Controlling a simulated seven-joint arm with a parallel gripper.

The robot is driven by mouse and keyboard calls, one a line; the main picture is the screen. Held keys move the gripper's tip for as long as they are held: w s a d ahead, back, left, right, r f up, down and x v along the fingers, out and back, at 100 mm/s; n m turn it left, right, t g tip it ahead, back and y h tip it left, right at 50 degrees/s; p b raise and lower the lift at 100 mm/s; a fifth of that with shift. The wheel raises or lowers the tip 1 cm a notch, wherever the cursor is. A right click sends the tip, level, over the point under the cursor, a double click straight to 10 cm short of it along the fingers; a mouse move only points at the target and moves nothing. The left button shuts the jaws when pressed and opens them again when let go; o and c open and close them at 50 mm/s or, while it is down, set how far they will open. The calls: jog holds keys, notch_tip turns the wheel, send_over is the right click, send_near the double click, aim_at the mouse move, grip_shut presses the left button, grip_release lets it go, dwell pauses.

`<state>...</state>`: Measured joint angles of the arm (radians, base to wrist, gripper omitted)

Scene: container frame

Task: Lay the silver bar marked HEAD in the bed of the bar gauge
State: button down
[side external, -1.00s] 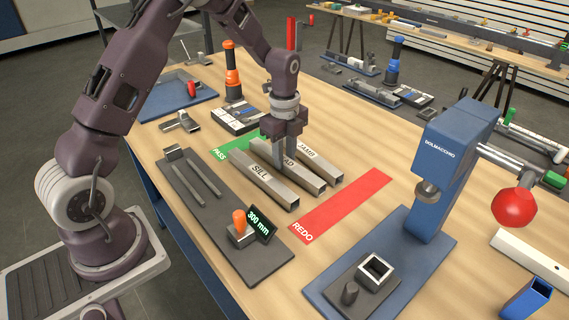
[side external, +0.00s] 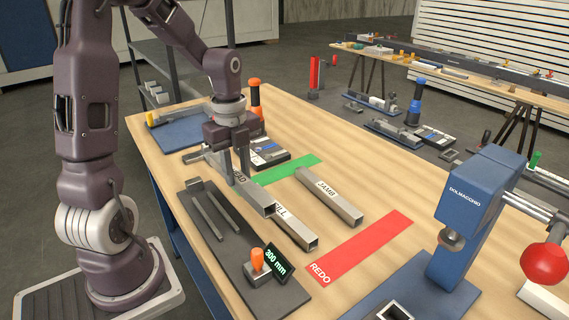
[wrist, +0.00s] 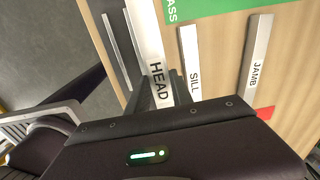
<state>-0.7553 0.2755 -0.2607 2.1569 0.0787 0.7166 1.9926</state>
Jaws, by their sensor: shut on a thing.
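The silver bar marked HEAD (side external: 257,198) is held between the fingers of my gripper (side external: 236,167), raised off the table. It also shows in the wrist view (wrist: 149,42), its label facing up. The bar gauge (side external: 229,254) is a dark plate to the left of the held bar in the side view. Its bed has two parallel rails (side external: 206,216), which also show left of the bar in the wrist view (wrist: 115,48). An orange-knobbed block (side external: 257,267) and a display (side external: 276,262) reading 300 mm sit at its near end. The bar is not over the rails.
The SILL bar (side external: 300,231) lies just right of the held bar and is partly hidden by it. The JAMB bar (side external: 341,206) lies farther right.

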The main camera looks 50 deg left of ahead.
jog(key=shift+s+d+f, duration=0.1)
jog(key=shift+s+f, duration=2.95)
jog(key=shift+f, duration=0.1)
jog(key=shift+f, duration=0.95)
jog(key=c, duration=1.1)
grip_release()
jog(key=shift+o, duration=0.2)
jog(key=o, duration=0.6)
